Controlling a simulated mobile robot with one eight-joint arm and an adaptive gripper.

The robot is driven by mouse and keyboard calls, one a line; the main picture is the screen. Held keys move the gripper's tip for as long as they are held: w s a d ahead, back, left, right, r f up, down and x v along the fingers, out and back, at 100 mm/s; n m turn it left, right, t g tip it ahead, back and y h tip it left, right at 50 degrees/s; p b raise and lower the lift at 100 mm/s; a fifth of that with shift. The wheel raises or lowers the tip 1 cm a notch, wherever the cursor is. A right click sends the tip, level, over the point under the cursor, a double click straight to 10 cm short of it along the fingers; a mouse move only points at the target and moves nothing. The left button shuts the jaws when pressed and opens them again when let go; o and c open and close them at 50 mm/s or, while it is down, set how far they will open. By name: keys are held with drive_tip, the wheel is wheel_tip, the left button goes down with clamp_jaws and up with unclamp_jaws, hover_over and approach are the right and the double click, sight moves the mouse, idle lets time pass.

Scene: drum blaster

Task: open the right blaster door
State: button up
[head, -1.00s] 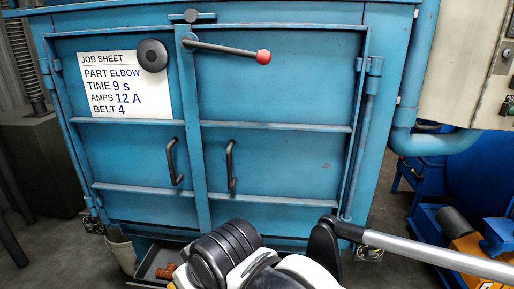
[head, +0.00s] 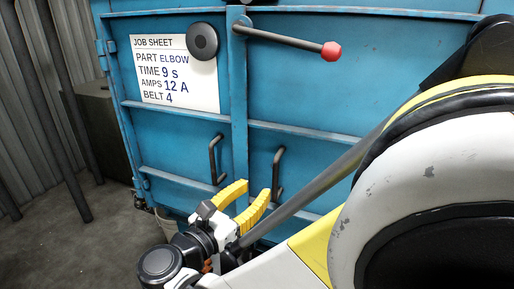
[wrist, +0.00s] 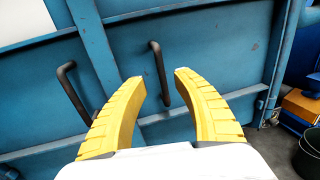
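The blue blaster's right door (head: 340,95) is shut against the left door (head: 185,125). Its dark bar handle (head: 278,172) stands just right of the centre seam. My gripper (head: 256,190) is open and empty in front of the doors, below and near this handle. In the wrist view, the right handle (wrist: 157,70) appears between the spread yellow fingertips (wrist: 161,78), its lower end reaching into the gap. I cannot tell how far in front of it they are. The left handle (wrist: 72,92) lies left of the fingers. A latch lever (head: 280,40) with a red knob reaches right from the seam.
A job sheet (head: 175,75) and a round black disc (head: 202,41) are on the left door. My arm covers much of the right side of the head view. A dark bucket (wrist: 309,150) stands at the right in the wrist view. Floor at the left (head: 85,245) is clear.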

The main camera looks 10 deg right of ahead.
sight(274, 171)
drive_tip(key=b+x, duration=0.2)
drive_tip(key=x, duration=0.8)
drive_tip(key=shift+w+d, duration=0.2)
drive_tip(key=shift+c, duration=0.4)
clamp_jaws()
